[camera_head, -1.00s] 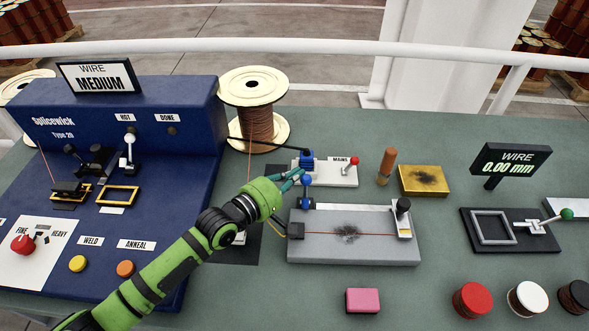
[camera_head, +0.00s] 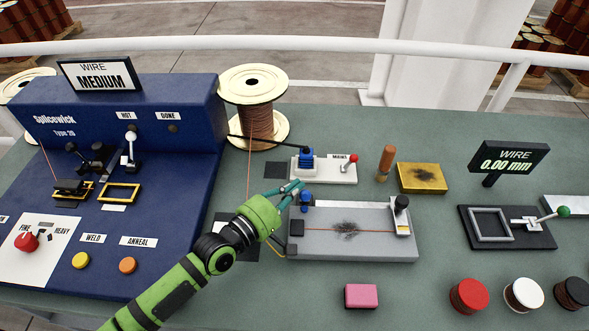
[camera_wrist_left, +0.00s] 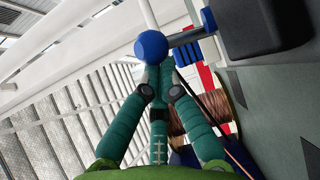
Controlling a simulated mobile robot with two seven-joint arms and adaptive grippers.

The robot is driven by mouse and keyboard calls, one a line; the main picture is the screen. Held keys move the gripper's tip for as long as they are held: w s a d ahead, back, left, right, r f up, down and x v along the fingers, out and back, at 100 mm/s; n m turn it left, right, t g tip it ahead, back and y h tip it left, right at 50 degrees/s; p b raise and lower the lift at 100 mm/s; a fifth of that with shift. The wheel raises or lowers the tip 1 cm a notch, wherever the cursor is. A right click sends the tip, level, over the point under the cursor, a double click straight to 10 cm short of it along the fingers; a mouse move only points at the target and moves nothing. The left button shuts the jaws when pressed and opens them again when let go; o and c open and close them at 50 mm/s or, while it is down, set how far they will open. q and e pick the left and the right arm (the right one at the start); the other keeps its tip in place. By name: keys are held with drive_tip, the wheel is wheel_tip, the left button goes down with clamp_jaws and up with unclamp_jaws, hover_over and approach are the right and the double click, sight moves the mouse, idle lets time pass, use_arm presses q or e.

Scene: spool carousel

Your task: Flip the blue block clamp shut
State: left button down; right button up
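The blue block clamp (camera_head: 305,198) is at the left end of the grey block (camera_head: 350,250), its blue ball low beside the dark clamp pad (camera_head: 296,229). In the left wrist view the blue ball (camera_wrist_left: 152,46) sits on a grey rod running right toward a dark block (camera_wrist_left: 262,25). My left gripper (camera_head: 299,186) has its green fingers drawn together, with the tips just above and left of the ball. In the wrist view the tips lie close to the ball, and I see nothing gripped between them. Exact contact is unclear. My right gripper is not in view.
A wire (camera_head: 350,230) lies along the grey block to a black-knobbed clamp (camera_head: 402,204). The white mains base (camera_head: 335,172) with a blue piece and red knob stands just behind. The blue machine (camera_head: 165,190) is left; a pink block (camera_head: 361,296) lies in front.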

use_arm(q)
drive_tip(key=shift+s+a, duration=0.1)
idle(0.5)
drive_tip(key=v, duration=1.1)
drive_tip(key=shift+s+a, duration=0.3)
